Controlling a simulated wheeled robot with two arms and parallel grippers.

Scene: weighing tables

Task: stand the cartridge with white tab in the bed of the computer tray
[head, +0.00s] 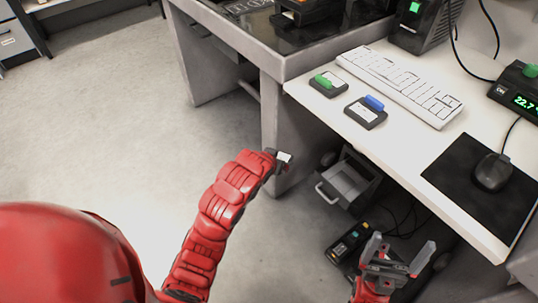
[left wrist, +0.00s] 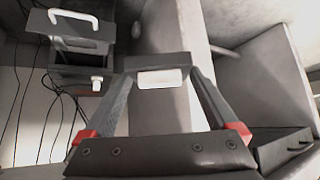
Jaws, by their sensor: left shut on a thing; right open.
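The cartridge with white tab (head: 285,157) is held at the end of my left arm, beside the table leg. In the left wrist view the dark cartridge (left wrist: 150,64) spans between the fingertips of my left gripper (left wrist: 158,78), its white tab facing the camera. The open computer tray (head: 348,184), a grey box with a pale handle, sticks out below the table, to the right of the left gripper. It also shows at the upper left of the left wrist view (left wrist: 82,72), apart from the cartridge. My right gripper (head: 402,258) is open and empty, low at the right.
Cartridges with green tab (head: 327,84) and blue tab (head: 366,112) lie on the white table (head: 410,140), near a keyboard (head: 400,85), mouse (head: 493,171) and green-lit scale display (head: 520,98). Cables (head: 402,222) hang below. A dark device (head: 349,243) sits low. The floor at left is clear.

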